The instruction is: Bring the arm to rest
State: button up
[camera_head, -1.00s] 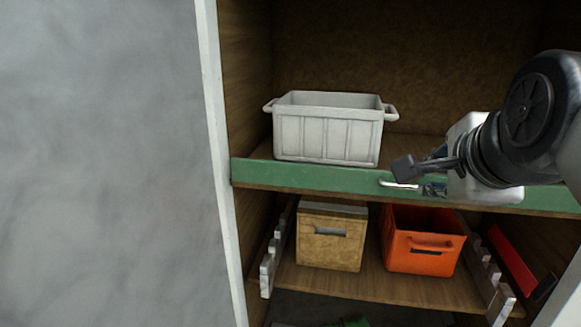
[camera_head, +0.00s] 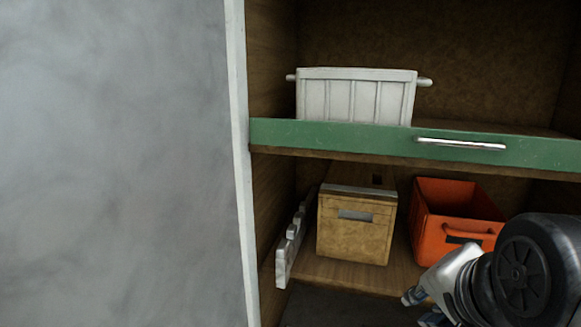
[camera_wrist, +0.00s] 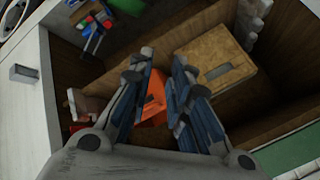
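My gripper (camera_wrist: 160,95) shows in the wrist view with its two blue-padded fingers apart and nothing held between them. In the head view my gripper (camera_head: 420,307) is at the lower right, in front of the lower shelf and below the orange bin (camera_head: 428,225). Part of it is cut off by the bottom edge. The orange bin also shows in the wrist view (camera_wrist: 152,101), behind the fingers and partly hidden by them.
A white crate (camera_head: 355,98) stands on the upper shelf behind a green front with a metal handle (camera_head: 460,144). A tan box (camera_head: 355,225) stands left of the orange bin. A pale toothed rail (camera_head: 290,243) runs along the left side. A grey wall (camera_head: 110,160) fills the left.

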jog(key=s+a+f+n+g+b, duration=0.1)
jog(key=s+f+n+b, duration=0.2)
jog(key=f, duration=0.7)
jog(key=s+a+f+n+g+b, duration=0.1)
jog(key=f+n+b, duration=0.4)
jog(key=f, duration=0.5)
jog(key=s+a+f+n+g+y+b, duration=0.1)
jog(key=s+f+b, duration=0.4)
jog(key=f, duration=0.5)
jog(key=a+n+b, duration=0.1)
jog(key=n+b, duration=0.1)
jog(key=shift+s+a+f+n, duration=0.25)
jog(key=shift+a+n, duration=0.15)
